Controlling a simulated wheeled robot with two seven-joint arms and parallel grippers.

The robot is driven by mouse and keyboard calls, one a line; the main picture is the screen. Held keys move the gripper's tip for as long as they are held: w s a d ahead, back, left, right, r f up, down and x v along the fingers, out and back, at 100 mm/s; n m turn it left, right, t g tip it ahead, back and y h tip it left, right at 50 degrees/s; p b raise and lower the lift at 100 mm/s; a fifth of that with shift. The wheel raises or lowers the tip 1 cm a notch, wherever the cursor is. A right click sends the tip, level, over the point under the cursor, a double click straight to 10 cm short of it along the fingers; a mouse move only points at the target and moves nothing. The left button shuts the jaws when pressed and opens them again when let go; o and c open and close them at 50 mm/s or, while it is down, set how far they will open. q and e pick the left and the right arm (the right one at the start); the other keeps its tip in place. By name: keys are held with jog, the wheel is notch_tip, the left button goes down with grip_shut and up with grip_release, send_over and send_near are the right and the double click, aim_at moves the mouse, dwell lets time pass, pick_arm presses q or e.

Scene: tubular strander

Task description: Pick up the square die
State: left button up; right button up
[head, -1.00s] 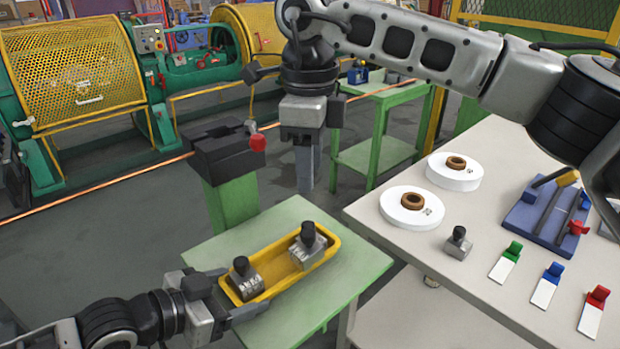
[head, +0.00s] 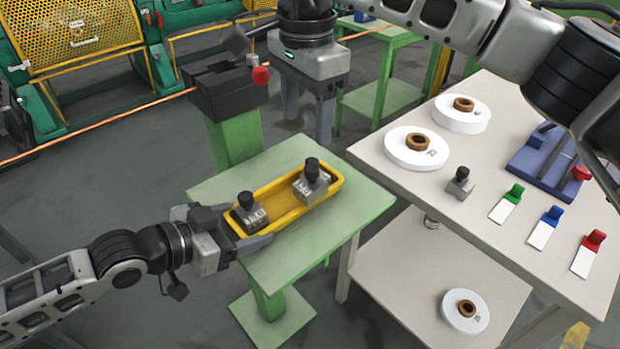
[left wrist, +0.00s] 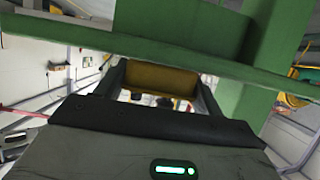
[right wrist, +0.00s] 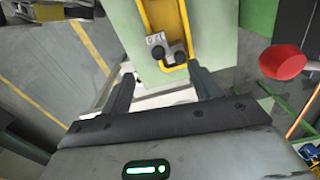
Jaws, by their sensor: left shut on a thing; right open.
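A yellow tray (head: 285,207) sits at the green table. It holds two grey metal blocks with black knobs: one at the left end (head: 250,214) and one at the right end (head: 312,182). A third such block (head: 460,184) stands on the white table. I cannot tell which is the square die. My left gripper (head: 243,228) is shut on the tray's left end, and the yellow end shows between its fingers in the left wrist view (left wrist: 160,78). My right gripper (head: 308,122) is open and empty, beyond the tray. In the right wrist view the right-end block (right wrist: 165,48) lies ahead, between its fingers' lines.
A black box on a green post (head: 232,92) with a red knob (head: 261,75) stands close left of my right gripper. The white table (head: 400,185) holds white discs (head: 416,149), coloured tags (head: 551,216) and a blue fixture (head: 540,158). The green table's right side is bare.

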aim_at(313, 166)
jog(key=shift+f+n, duration=0.3)
jog(key=shift+n, duration=0.1)
notch_tip(313, 166, down, 6)
jog(key=shift+f, duration=0.25)
jog(key=f, duration=0.5)
jog(key=shift+d+f, duration=0.1)
jog(key=shift+d, duration=0.25)
grip_shut()
notch_tip(313, 166, up, 10)
jog(key=shift+f, duration=0.2)
jog(key=shift+d+r+g+y, duration=0.15)
jog(key=shift+r+g+y, duration=0.4)
jog(key=shift+r, duration=0.25)
notch_tip(313, 166, down, 10)
jog(key=shift+r, duration=0.1)
